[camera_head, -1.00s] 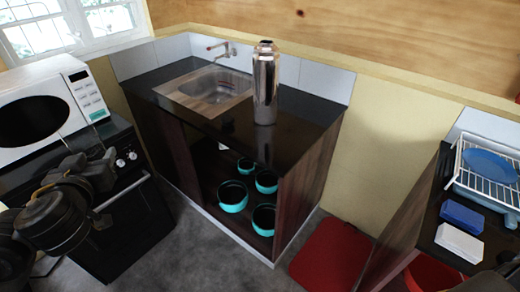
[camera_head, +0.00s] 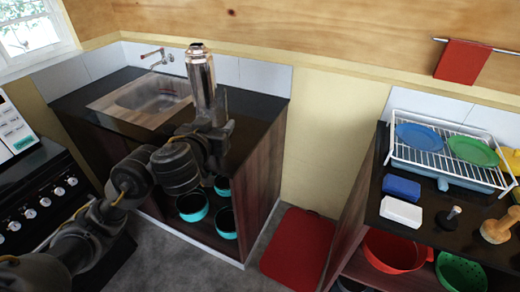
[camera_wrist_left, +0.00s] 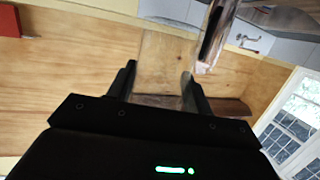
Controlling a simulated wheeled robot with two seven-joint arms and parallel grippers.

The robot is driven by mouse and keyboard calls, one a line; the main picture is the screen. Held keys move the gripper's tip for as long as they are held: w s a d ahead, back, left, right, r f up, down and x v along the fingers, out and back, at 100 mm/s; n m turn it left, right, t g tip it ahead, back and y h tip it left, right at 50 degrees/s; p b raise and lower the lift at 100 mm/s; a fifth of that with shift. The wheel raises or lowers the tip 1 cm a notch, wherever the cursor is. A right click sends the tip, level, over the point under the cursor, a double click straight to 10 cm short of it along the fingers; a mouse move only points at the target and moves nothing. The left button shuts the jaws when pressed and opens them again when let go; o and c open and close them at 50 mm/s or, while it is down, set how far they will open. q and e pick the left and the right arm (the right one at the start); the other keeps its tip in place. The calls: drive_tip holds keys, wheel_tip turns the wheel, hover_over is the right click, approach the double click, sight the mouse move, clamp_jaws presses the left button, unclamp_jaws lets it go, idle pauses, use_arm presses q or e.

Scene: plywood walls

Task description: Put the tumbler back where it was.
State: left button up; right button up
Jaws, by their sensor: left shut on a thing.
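My left gripper (camera_head: 222,102) is in front of the sink counter, close to the metal flask (camera_head: 201,75) in the head view. In the left wrist view its two fingers (camera_wrist_left: 160,90) are shut on a clear see-through tumbler (camera_wrist_left: 165,62). The tumbler is hard to make out in the head view. The flask stands on the dark counter (camera_head: 252,105); it also shows beside the tumbler in the left wrist view (camera_wrist_left: 212,38). My right gripper is out of view.
The sink (camera_head: 150,97) is left of the flask. Teal pots (camera_head: 193,205) sit on the shelf below. At right, a dish rack (camera_head: 440,158) holds plates, with a blue block (camera_head: 401,186) and white block (camera_head: 401,211) before it.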

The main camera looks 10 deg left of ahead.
sight(224, 118)
use_arm(q)
drive_tip(key=shift+d+r, duration=0.1)
drive_tip(key=shift+d, duration=0.1)
drive_tip(key=d+r+p, duration=0.2)
drive_tip(key=shift+w+d+r+m+h, duration=0.2)
drive_tip(key=shift+w+r+m+h, duration=0.1)
drive_tip(key=shift+w+h, duration=0.1)
drive_tip(key=w+d+f+p, duration=0.25)
drive_tip(key=d+p, duration=0.25)
drive_tip(key=d, duration=0.4)
drive_tip(key=w+a+f+n+g+y+p, duration=0.2)
drive_tip(key=a+f+n+g+y+p, duration=0.1)
drive_tip(key=a+y, duration=0.4)
drive_tip(key=w+a+f+n+g+y+p, duration=0.2)
drive_tip(key=a+f+n+g+y+p, duration=0.1)
drive_tip(key=a+f+n+y, duration=0.3)
drive_tip(key=a+n+p, duration=0.1)
drive_tip(key=a+n, duration=0.1)
drive_tip(key=a, duration=0.1)
drive_tip(key=shift+w+n+g+y, duration=0.15)
drive_tip(key=shift+n+g+y, duration=0.15)
drive_tip(key=shift+y, duration=0.1)
